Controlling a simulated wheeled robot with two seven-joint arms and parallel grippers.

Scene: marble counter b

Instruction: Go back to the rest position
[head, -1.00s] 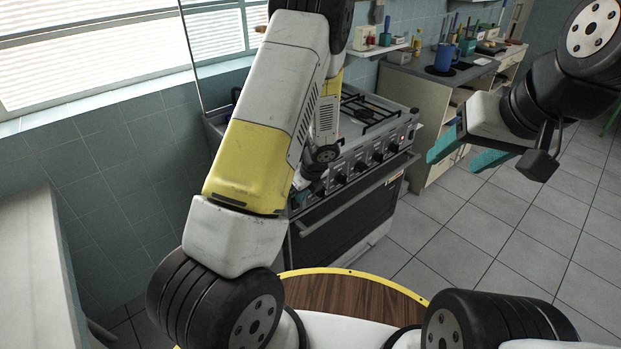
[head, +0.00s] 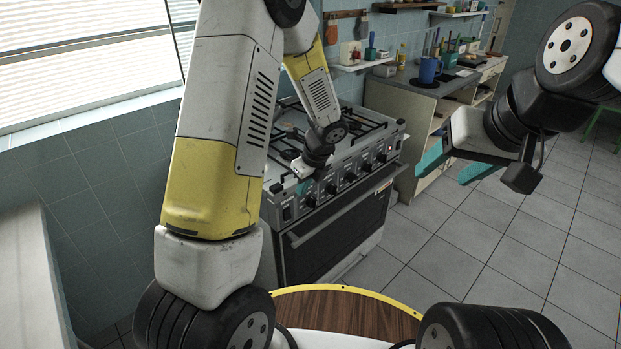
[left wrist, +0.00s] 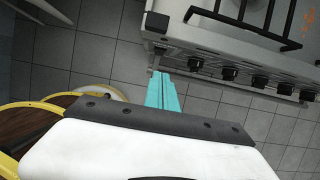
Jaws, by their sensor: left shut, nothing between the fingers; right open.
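My left gripper (head: 303,184) hangs at the front of the stove, near its control panel, mostly hidden by the wrist in the head view. In the left wrist view its teal fingers (left wrist: 162,92) are together with nothing between them, beside the stove's front edge and above the tiled floor. My right gripper (head: 455,165) is at the right of the head view, its two teal fingers apart and empty. It hangs in front of the wooden counter, over the floor in the picture.
The stove (head: 345,225) with black grates stands close by my left gripper. A pale surface (head: 35,285) is at the lower left. Open floor (head: 480,235) lies right of the stove.

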